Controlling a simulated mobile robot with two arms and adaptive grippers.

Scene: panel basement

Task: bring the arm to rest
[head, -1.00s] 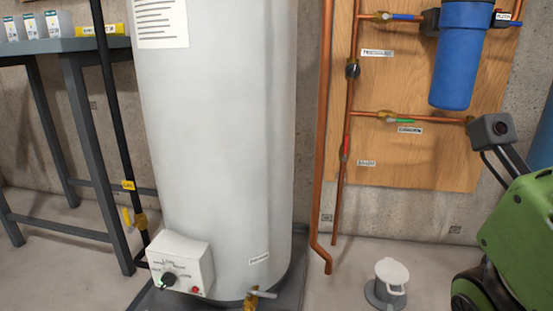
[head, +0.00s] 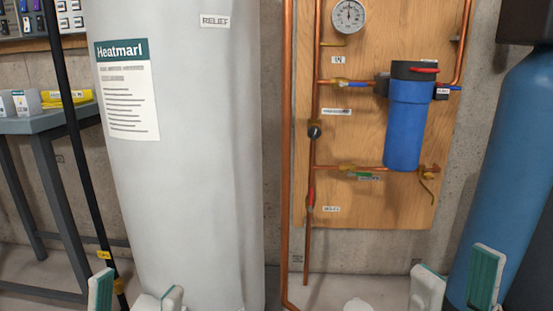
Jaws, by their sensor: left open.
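My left gripper (head: 136,296) shows at the bottom left edge, in front of the foot of the grey water heater. Its two pale fingertips with green pads stand apart, with no object seen held between them. My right gripper (head: 457,284) shows at the bottom right, in front of the blue tank. Its fingertips also stand apart, with a gap and nothing seen held. Both arms behind the fingertips are cut off by the frame's lower edge.
The tall grey heater (head: 180,170) stands left of centre. A wooden panel (head: 375,215) carries copper pipes, a gauge (head: 348,17) and a blue filter (head: 404,125). A blue tank (head: 515,150) stands right. A grey table (head: 60,122) is at left.

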